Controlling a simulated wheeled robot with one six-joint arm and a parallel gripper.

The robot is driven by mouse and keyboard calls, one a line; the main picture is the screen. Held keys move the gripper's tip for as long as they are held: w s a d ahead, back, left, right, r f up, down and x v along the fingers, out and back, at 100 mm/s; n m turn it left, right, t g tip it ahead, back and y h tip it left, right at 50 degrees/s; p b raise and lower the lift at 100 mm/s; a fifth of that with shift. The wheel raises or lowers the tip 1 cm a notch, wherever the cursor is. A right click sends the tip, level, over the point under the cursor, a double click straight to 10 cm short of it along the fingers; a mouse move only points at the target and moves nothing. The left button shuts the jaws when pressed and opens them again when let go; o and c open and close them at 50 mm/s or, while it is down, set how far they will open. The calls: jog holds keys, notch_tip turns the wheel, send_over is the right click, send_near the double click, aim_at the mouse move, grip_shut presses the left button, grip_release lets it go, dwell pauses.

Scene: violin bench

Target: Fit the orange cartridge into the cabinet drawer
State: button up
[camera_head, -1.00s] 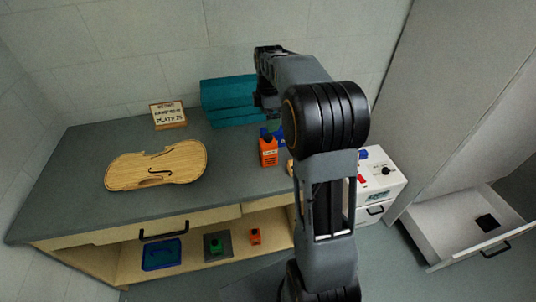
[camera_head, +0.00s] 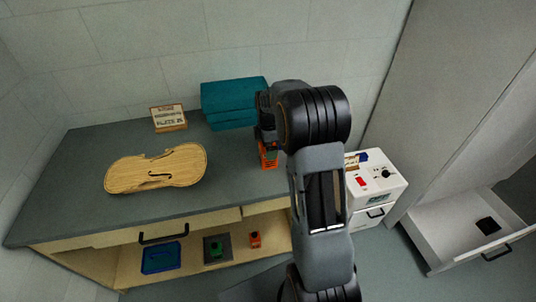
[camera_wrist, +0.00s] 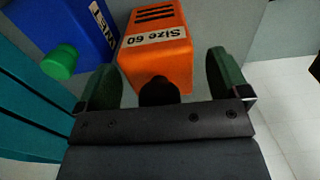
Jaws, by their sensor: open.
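The orange cartridge (camera_head: 268,158) stands on the workbench, partly hidden by my gripper in the head view. In the wrist view the cartridge (camera_wrist: 158,45) shows a "Size 60" label, a slotted face and a dark knob. My gripper (camera_wrist: 162,65) is open, with one green finger on each side of the cartridge. Whether the fingers touch it I cannot tell. In the head view my gripper (camera_head: 266,138) is over the cartridge. The cabinet drawer (camera_head: 440,225) at the right is pulled open, with a small black thing (camera_head: 488,225) inside.
A blue container with a green cap (camera_wrist: 58,62) is close left of the cartridge. Teal boxes (camera_head: 232,98) stand behind. A violin plate (camera_head: 155,170) lies on the bench (camera_head: 90,150). A white machine (camera_head: 372,180) stands right. Another orange piece (camera_head: 255,239) is on the lower shelf.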

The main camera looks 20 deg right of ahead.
jog(key=shift+f, duration=0.25)
jog(key=shift+c, duration=0.2)
jog(key=c, duration=1)
jog(key=shift+r, duration=0.1)
jog(key=shift+c, duration=1.1)
